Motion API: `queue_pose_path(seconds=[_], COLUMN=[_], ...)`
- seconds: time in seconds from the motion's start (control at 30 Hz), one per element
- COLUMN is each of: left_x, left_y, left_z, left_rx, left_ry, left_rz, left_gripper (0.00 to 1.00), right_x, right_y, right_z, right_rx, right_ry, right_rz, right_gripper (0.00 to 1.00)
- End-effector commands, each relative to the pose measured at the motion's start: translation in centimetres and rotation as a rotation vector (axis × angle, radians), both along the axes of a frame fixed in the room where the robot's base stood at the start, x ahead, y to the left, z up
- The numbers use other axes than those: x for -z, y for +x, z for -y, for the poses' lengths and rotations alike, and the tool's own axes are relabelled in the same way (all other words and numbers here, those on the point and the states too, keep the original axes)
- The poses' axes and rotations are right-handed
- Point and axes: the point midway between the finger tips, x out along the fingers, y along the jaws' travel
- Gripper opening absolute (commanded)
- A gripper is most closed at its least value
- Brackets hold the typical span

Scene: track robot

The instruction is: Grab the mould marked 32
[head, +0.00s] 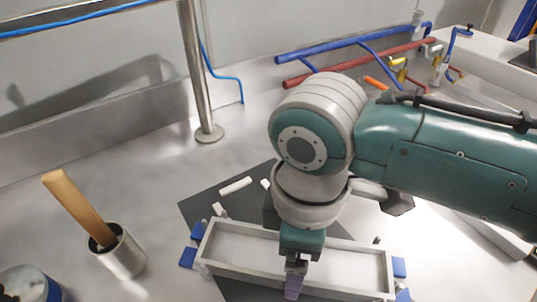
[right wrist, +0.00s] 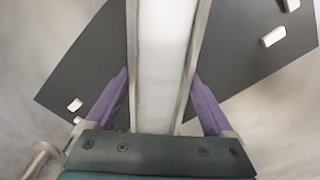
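A long, shallow, pale metal mould (head: 232,270) lies on a dark mat at the bottom centre of the head view, with blue pieces at its corners. No number is readable on it. In the right wrist view the mould (right wrist: 165,70) runs lengthwise up the middle. My right gripper (head: 293,284) points down over the mould. Its two purple fingers (right wrist: 160,75) are spread, one on each side of the mould, with the tips close to its outer walls. I cannot tell if they touch. The arm hides part of the mould's far wall. My left gripper is out of view.
The dark mat (head: 195,208) holds small white pieces (head: 236,186). A metal cup (head: 122,256) with a wooden handle stands at left, near a blue-and-dark round container (head: 28,285). A metal post (head: 198,80) and blue and red pipes (head: 350,65) stand behind.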

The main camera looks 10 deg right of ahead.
Motion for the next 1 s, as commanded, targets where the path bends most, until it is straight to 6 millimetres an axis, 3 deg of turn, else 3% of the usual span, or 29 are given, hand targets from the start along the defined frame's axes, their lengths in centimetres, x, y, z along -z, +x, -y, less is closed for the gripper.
queue_pose_path(seconds=[0.07,0.6,1.0], left_x=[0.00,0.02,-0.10], left_y=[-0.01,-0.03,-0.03], left_z=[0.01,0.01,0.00], left_rx=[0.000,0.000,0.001], left_ry=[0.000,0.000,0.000], left_rz=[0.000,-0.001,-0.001], left_gripper=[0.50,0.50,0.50], right_x=[-0.01,-0.04,-0.37], right_y=[0.00,-0.01,0.12], right_z=[0.01,0.00,-0.07], right_rx=[0.000,0.000,0.000], right_ry=[0.000,0.000,0.002], right_rz=[0.000,-0.001,0.003], right_gripper=[0.59,0.00,0.00])
